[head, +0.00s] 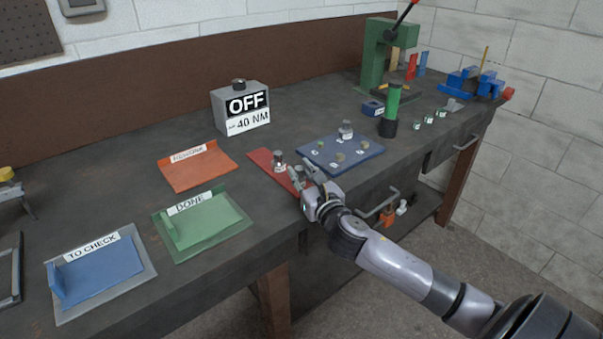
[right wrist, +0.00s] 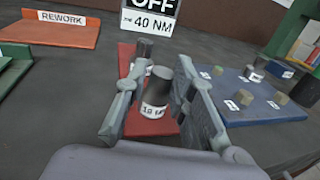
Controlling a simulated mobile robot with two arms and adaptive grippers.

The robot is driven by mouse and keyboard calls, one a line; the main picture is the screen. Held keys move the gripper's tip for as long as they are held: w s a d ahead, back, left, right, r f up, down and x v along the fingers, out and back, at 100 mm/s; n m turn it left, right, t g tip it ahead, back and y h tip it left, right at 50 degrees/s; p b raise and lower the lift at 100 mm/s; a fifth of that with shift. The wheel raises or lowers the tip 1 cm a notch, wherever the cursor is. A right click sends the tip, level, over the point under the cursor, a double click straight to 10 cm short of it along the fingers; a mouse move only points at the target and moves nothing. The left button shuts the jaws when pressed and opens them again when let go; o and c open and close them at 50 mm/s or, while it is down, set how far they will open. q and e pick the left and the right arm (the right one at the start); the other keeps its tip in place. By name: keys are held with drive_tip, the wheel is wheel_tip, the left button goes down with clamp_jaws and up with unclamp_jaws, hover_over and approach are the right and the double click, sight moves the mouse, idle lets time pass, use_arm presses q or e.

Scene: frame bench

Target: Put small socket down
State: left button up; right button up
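My right gripper (head: 297,178) is over the near end of the red mat (head: 262,161). In the right wrist view, its two fingers (right wrist: 155,92) stand apart around a dark socket with a white label (right wrist: 157,92). The socket looks upright on the red mat, with gaps showing beside it. The label is only partly readable. A second dark socket (head: 279,159) stands farther along the mat; it shows partly behind the left finger in the right wrist view (right wrist: 145,48). I cannot tell for sure which is the small socket. My left gripper is not in view.
A blue tray (head: 362,162) with several sockets lies right of the mat. Left are the red REWORK tray (head: 190,178), green DONE tray (head: 226,216) and blue TO CHECK tray (head: 115,283). A grey box reading OFF, 40 NM (head: 225,110) stands behind.

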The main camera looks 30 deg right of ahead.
drive_tip(key=o, duration=0.3)
drive_tip(key=shift+s, duration=0.1)
drive_tip(key=s+a+b, duration=0.1)
drive_tip(key=s+a, duration=0.1)
drive_tip(key=s, duration=0.9)
drive_tip(key=shift+s+r, duration=0.15)
drive_tip(key=shift+s, duration=0.15)
